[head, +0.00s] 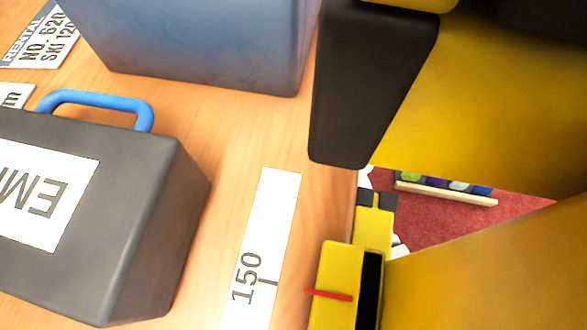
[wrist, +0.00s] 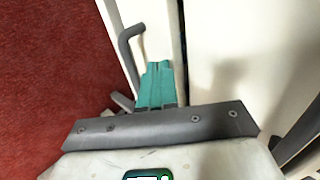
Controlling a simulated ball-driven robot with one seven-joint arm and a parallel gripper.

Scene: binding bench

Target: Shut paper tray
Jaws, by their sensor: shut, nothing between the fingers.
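My gripper (wrist: 158,66) shows in the wrist view, its two teal fingers together with nothing between them. The fingertips are beside a dark grey bar handle (wrist: 127,48), just right of its lower part; I cannot tell whether they touch it. The handle is on a white front (wrist: 155,22). The paper tray cannot be told for sure; this white front may belong to it. In the head view my yellow arm covers much of the right side, and I cannot make out the fingers.
A second white panel (wrist: 240,50) stands right of a dark gap, with another grey handle (wrist: 301,132). Red floor (wrist: 50,80) is clear at left. In the head view, a wooden bench (head: 235,140) holds a dark case (head: 150,220), a blue-grey box (head: 200,45) and a ruler strip (head: 270,225).

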